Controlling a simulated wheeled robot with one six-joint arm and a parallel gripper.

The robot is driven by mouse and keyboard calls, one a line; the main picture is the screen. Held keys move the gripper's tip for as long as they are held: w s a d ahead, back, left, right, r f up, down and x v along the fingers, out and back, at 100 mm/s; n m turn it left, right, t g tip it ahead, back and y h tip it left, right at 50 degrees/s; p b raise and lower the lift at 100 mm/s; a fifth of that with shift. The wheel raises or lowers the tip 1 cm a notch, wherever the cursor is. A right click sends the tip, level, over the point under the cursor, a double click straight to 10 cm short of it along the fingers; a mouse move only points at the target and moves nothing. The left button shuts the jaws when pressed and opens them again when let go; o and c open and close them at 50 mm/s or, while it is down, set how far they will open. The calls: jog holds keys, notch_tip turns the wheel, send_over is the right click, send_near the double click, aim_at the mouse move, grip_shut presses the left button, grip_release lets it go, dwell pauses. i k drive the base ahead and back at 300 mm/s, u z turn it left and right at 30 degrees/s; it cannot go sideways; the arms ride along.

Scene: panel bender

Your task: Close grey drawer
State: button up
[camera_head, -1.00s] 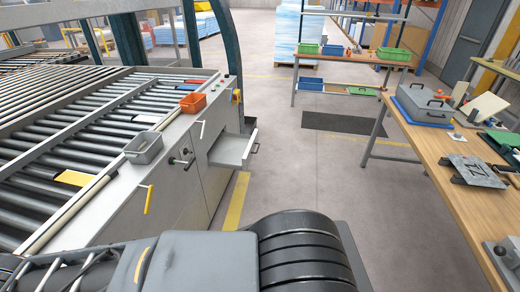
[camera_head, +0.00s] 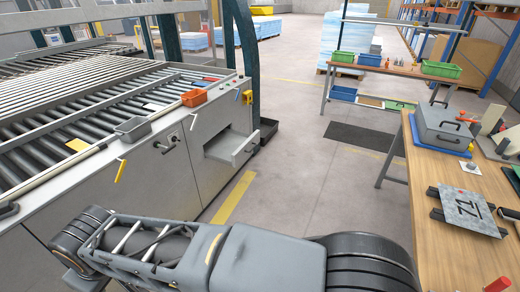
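The grey drawer (camera_head: 233,148) sticks out of the front of the grey panel bender cabinet (camera_head: 185,168), near its right end. It is pulled out, and a dark opening shows above and behind its tray. A small handle is on its front end. My dark grey arm (camera_head: 200,245) lies across the bottom of the head view, below and apart from the drawer. My gripper is not in view.
A wooden workbench (camera_head: 455,235) with a grey toolbox (camera_head: 441,126) stands right. Open floor (camera_head: 300,180) lies between, with a dark mat (camera_head: 360,137).

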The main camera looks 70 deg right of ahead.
aim_at(230, 147)
jog(key=z, duration=2.35)
jog(key=i, duration=0.95)
jog(key=z, duration=0.1)
jog(key=k, duration=0.3)
jog(key=u, duration=0.75)
jog(key=i, duration=1.3)
jog(key=z, duration=0.2)
